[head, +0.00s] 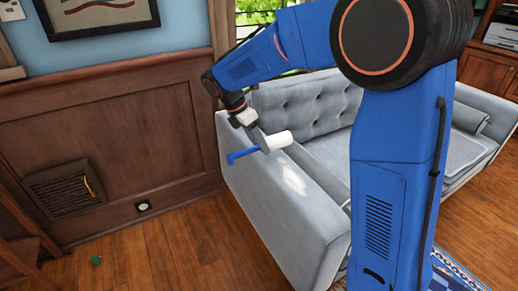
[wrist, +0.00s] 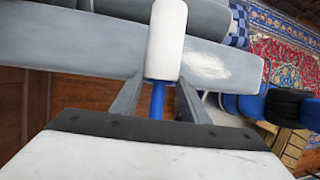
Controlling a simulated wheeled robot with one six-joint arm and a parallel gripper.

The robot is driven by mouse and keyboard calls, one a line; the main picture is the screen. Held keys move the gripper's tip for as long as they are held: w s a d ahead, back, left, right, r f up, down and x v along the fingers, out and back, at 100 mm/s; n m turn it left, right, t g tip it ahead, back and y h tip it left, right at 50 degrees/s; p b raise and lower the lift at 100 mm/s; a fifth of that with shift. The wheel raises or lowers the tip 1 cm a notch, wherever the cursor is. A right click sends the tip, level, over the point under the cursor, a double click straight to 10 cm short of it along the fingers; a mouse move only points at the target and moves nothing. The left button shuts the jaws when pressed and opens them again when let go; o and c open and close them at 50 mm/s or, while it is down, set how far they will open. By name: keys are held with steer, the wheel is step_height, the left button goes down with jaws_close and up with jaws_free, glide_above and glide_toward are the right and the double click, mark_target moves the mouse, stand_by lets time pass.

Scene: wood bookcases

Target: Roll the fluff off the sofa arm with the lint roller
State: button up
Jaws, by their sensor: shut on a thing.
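The lint roller has a white roll (head: 278,140) and a blue handle (head: 243,155). My gripper (head: 262,142) is shut on it near the handle and holds it over the far part of the grey sofa arm (head: 272,200). In the wrist view the white roll (wrist: 167,40) points away from my gripper (wrist: 158,95), with the blue shaft between the fingers. White fluff (head: 293,179) lies on top of the sofa arm, nearer the head camera than the roller. It also shows in the wrist view (wrist: 205,66), right of the roll. I cannot tell whether the roll touches the sofa.
The grey sofa's tufted back (head: 308,105) and seat extend to the right, partly behind my arm. A wood-panelled wall (head: 120,140) stands at the left. The wood floor (head: 170,255) in front is mostly clear, with a small green thing (head: 96,260) on it.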

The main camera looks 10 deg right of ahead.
steer(key=shift+r, duration=1.65)
